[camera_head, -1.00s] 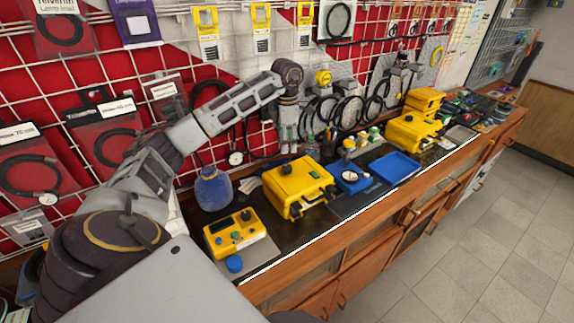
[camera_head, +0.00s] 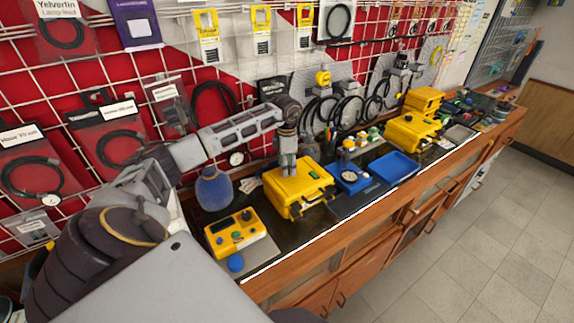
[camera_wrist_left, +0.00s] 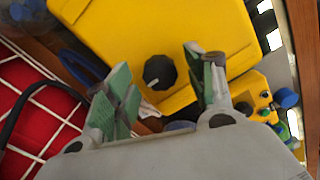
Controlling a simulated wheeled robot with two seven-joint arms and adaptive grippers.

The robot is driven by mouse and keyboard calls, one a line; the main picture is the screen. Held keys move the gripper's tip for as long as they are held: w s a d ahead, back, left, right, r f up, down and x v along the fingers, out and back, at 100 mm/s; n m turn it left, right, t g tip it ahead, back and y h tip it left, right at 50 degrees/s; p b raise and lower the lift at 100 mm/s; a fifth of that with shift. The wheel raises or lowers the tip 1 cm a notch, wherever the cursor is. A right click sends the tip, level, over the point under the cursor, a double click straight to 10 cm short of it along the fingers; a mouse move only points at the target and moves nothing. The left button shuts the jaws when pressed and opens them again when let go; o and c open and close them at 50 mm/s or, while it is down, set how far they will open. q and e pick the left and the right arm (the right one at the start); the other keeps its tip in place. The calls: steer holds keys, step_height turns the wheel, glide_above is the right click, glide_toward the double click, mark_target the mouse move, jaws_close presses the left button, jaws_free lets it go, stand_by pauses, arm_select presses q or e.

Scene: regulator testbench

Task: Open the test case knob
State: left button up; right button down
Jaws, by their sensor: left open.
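The yellow test case (camera_head: 305,190) stands closed on the dark bench top in the head view. It fills the upper part of the left wrist view (camera_wrist_left: 185,35). Its round dark knob (camera_wrist_left: 159,72) shows in the wrist view, with a light line across it; in the head view my gripper hides it. My left gripper (camera_head: 289,172) points down over the case top. In the wrist view, its open fingers (camera_wrist_left: 158,63) with green pads appear on either side of the knob, apart from it. My right gripper is not in view.
A yellow tester (camera_head: 235,234) with a blue cap (camera_head: 235,263) is in front of the case. A blue jar (camera_head: 214,190) stands left. A blue gauge unit (camera_head: 350,177) and a blue tray (camera_head: 394,168) are to the right. Cables hang on the wall grid behind.

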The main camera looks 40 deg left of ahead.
arm_select(q)
steer(key=shift+f, duration=0.15)
steer(key=c, duration=1.1)
steer(key=shift+o, duration=0.2)
